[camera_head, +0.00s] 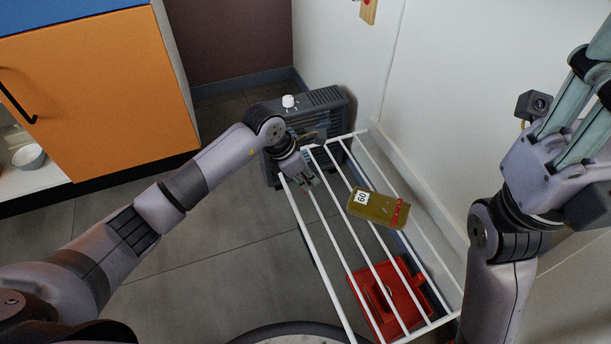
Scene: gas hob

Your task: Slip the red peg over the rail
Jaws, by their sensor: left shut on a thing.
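The white rack (341,248) has several long parallel rails running from the grey heater toward the lower right. My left gripper (309,181) is at the rack's far left end, close to the outer left rail. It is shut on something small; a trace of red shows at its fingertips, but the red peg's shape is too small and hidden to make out. I cannot tell whether it touches the rail. My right gripper (586,118) is raised at the upper right, away from the rack; its fingertips are not clearly visible.
An olive item (376,208) with a white label and red marks lies across the middle rails. A red box (372,305) is below the rack. A grey heater (325,100) stands behind, and a white wall (450,60) closes the right. Floor left of the rack is clear.

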